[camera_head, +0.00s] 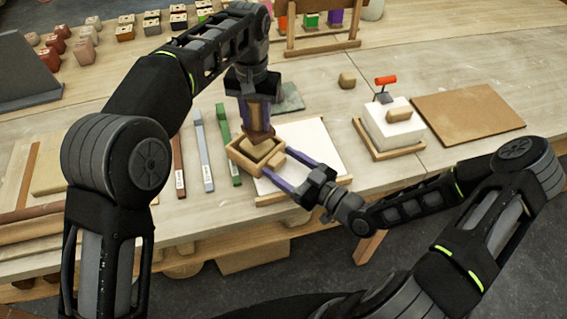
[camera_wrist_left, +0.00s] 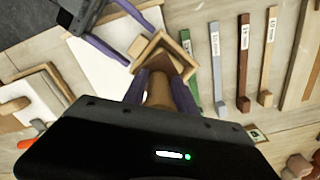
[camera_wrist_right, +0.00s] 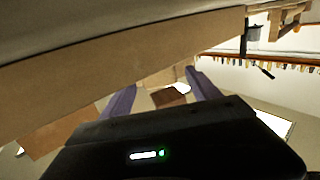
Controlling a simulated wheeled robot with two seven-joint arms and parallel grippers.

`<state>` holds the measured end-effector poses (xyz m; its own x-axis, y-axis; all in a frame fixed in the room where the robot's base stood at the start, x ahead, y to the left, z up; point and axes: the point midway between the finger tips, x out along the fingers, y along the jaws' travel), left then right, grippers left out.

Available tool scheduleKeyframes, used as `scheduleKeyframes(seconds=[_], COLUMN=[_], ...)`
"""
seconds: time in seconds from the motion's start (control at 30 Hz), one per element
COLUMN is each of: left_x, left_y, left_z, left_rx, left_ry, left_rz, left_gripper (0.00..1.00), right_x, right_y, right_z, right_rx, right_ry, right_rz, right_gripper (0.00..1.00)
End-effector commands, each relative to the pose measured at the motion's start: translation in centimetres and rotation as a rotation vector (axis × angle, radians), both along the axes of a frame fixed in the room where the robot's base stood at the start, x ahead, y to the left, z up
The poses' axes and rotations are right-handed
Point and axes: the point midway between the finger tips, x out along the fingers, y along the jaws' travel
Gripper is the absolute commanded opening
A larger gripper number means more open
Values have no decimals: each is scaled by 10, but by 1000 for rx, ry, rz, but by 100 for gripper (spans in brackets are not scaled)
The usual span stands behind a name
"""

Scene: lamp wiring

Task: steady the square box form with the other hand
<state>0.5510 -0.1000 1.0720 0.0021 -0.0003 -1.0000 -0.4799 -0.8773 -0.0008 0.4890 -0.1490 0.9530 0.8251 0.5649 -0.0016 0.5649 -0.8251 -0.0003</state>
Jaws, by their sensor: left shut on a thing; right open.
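Whether that piece touches the form is hidden. My right gripper (camera_head: 284,170) is open at the form's right side, its purple fingers spread on either side of a small wooden block there. In the left wrist view the form (camera_wrist_left: 146,50) shows beyond the held piece, beside the right fingers.
A white board (camera_head: 312,145) lies under the right fingers. A white block on a wooden tray (camera_head: 390,155) and a brown board (camera_head: 468,114) are at right. Small blocks line the back.

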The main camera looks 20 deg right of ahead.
Motion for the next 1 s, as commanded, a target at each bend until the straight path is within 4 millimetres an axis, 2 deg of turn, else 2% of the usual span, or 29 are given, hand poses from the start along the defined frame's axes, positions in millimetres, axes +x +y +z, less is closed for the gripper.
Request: scheduleKeyframes(seconds=[0.27, 1.0], left_x=[0, 0], left_y=[0, 0], left_z=[1, 1], left_rx=[0, 0], left_ry=[-1, -1], left_rz=[0, 0], left_gripper=[0, 0], right_x=[1, 0], right_y=[0, 0], right_z=[0, 0], right_rx=[0, 0], right_ry=[0, 0], right_rz=[0, -1], right_gripper=[69, 9])
